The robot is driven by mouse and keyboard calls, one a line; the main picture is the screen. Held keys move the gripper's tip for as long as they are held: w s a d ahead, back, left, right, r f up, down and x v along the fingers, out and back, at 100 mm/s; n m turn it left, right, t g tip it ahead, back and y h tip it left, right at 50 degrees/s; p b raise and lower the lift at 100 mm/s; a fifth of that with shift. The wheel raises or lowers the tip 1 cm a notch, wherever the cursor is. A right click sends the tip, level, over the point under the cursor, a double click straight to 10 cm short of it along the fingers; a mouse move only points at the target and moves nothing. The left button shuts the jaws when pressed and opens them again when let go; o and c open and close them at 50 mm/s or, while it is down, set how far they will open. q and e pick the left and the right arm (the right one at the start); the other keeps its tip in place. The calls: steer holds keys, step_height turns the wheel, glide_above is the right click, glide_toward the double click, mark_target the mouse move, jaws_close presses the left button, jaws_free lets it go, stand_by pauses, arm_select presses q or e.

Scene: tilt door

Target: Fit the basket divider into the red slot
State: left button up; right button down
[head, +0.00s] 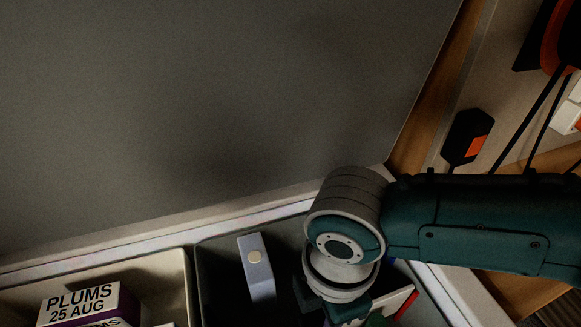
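My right arm comes in from the right, and its gripper (333,312) points down into a dark grey basket (212,262). Its fingertips run off the bottom edge, so I cannot see whether it is open or shut or holds anything. A pale panel (391,302) with a red strip (406,305) beside it shows just right of the gripper; I cannot tell whether this is the divider or the slot. A small red and blue patch shows behind my wrist. My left gripper is not in view.
A large grey door panel (200,110) fills the upper left above a pale rim. A cream basket (165,268) at lower left holds a box labelled PLUMS (82,302). A blue-grey block (257,270) stands in the dark basket. Black cables and a black-orange device (468,137) are at right.

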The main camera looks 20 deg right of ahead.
steer(key=shift+f+b, duration=0.9)
steer(key=shift+f, duration=0.2)
steer(key=c, duration=0.6)
jaws_free()
step_height(320, 180, up, 10)
steer(key=p, duration=0.3)
steer(key=shift+p, duration=0.3)
